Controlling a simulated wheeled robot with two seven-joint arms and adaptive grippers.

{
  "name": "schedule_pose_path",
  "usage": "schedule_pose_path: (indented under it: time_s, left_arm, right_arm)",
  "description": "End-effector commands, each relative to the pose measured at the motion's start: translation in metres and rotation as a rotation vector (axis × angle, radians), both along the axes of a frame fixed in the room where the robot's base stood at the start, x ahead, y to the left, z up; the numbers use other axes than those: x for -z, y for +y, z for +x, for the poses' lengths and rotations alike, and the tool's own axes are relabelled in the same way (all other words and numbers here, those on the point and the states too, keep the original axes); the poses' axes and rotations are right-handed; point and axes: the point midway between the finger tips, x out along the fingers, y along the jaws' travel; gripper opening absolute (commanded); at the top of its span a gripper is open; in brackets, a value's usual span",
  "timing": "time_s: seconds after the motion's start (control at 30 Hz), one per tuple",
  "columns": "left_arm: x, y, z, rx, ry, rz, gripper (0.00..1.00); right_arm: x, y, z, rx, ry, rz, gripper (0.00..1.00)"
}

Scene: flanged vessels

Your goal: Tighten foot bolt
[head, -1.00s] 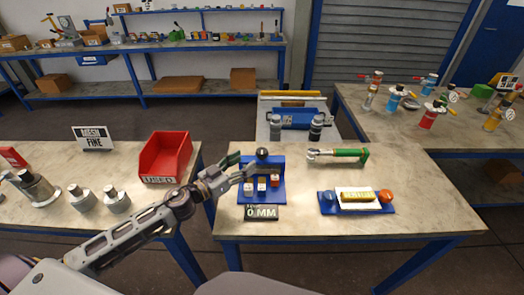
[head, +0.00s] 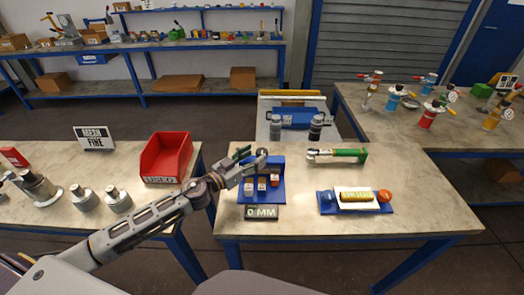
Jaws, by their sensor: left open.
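My left gripper (head: 247,163) is open over the left part of a blue stand (head: 277,196) on the near table. A dark round knob or bolt head (head: 262,153) shows at the stand's top, just right of the fingertips; I cannot tell whether they touch it. Several small blocks, white, tan and red, sit on the stand, and a "0 MM" sign (head: 261,212) is in front. A green-handled wrench (head: 345,155) lies to the right. No part named as a foot bolt can be made out for certain. My right gripper is not in view.
A blue tray (head: 326,208) with a yellow piece and an orange knob lies at the right. A gap separates the two tables. The near table's right side is clear.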

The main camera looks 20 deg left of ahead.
Motion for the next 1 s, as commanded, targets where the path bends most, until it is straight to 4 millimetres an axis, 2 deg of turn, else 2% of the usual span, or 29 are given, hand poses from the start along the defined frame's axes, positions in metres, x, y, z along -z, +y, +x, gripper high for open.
schedule_pose_path:
  time_s: [0.6,1.0]
  left_arm:
    - [-0.001,-0.016,0.030,-0.001,0.000,-0.001,0.57]
    - [0.000,-0.022,0.039,0.000,0.000,0.000,0.57]
  right_arm:
    - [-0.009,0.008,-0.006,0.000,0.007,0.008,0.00]
    - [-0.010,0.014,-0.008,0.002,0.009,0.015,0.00]
